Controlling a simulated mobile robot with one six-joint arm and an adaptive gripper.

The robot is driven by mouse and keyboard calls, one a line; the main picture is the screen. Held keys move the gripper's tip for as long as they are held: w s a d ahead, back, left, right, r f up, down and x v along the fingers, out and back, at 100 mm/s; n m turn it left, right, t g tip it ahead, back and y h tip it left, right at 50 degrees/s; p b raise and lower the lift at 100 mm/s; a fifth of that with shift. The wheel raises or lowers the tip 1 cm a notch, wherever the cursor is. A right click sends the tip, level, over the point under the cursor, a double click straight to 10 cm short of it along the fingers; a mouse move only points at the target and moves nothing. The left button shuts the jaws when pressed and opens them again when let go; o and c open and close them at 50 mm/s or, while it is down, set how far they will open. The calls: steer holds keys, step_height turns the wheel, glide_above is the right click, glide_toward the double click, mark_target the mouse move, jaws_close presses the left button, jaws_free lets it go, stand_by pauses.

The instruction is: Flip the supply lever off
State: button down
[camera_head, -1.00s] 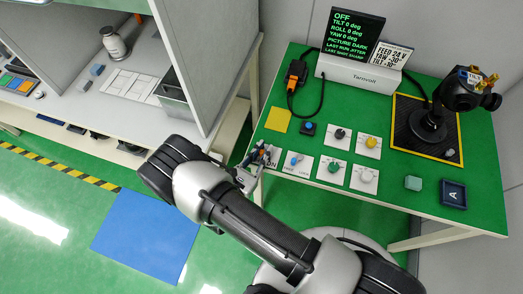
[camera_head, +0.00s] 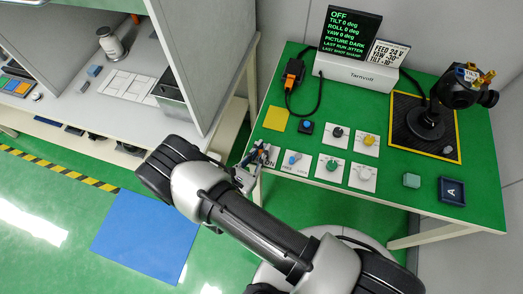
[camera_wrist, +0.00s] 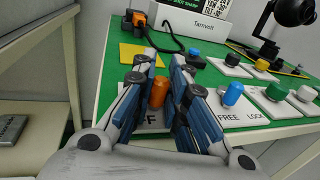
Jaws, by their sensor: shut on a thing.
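An orange lever (camera_wrist: 158,92) stands between my fingers in the wrist view, on a pale plate (camera_wrist: 152,120) with the letters "FF" showing. My gripper (camera_wrist: 164,62) is shut on the lever. In the head view my gripper (camera_head: 257,157) is at the table's front left corner and hides the lever; "ON" shows on the plate (camera_head: 271,162) beside it. The dark screen (camera_head: 350,31) reads OFF in green at the top, with zero tilt, roll and yaw and PICTURE DARK.
A blue lever (camera_wrist: 232,93) marked FREE and LOCK is close on the right. Green (camera_head: 332,165), white (camera_head: 364,173), yellow (camera_head: 369,140) and black (camera_head: 338,132) knobs lie beyond. A gimbal camera (camera_head: 459,90) stands at the right. A yellow square (camera_head: 276,119) lies behind the gripper.

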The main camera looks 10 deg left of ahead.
steer(key=shift+w+a+r, duration=0.1)
steer(key=shift+a+r, duration=0.15)
steer(key=shift+a, duration=0.25)
steer(key=c, duration=1.8)
jaws_free()
steer(key=shift+a, duration=0.1)
steer(key=shift+o, duration=1.1)
steer(key=shift+f, duration=0.15)
steer(key=shift+d, duration=0.2)
steer(key=v, duration=1.2)
